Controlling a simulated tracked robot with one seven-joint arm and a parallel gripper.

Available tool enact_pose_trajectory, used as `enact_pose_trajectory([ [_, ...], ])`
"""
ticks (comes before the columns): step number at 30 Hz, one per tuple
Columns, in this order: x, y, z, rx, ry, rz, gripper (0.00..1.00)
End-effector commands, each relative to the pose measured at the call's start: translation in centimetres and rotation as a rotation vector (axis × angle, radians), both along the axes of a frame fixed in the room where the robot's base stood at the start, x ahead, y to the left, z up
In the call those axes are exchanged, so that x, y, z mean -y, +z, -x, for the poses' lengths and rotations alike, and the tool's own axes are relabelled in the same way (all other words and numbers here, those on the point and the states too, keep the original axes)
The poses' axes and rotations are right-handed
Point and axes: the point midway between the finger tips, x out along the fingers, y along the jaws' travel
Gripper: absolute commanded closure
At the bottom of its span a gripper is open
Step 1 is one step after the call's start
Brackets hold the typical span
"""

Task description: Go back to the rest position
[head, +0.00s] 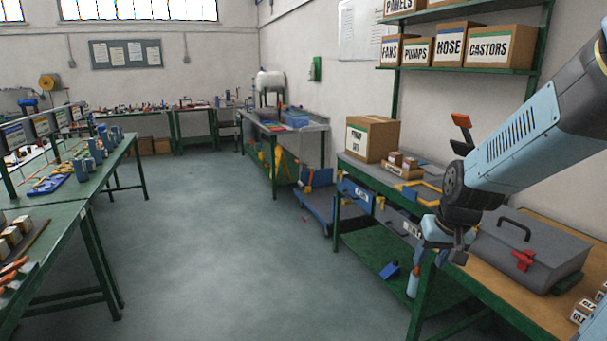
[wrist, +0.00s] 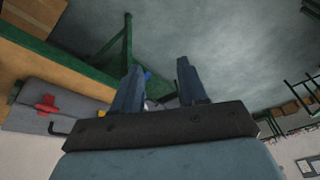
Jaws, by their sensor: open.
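My gripper (head: 447,256) hangs at the end of my arm on the right side of the head view, in front of the near right workbench and left of the grey toolbox. In the wrist view my gripper (wrist: 157,82) shows two dark fingers set apart with a gap between them. It is open, and I see nothing held between the fingers. The fingertips are small and partly dark in the head view.
A grey toolbox (head: 527,250) with a red cross stands on the wooden bench top, close to my gripper. Green workbenches (head: 93,222) line the left. A blue cart (head: 319,204) stands by the right benches. The middle floor (head: 215,230) is clear.

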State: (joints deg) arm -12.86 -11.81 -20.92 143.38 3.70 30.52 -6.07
Motion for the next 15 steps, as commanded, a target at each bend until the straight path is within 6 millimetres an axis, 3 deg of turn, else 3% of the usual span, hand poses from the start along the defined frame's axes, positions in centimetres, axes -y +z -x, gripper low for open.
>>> enact_pose_trajectory([
  [3, -0.7, 2.8, 1.4, 0.035, 0.016, -0.011, 0.58],
  [15, -3.0, 10.6, 7.9, 0.132, 0.061, 0.025, 0.58],
])
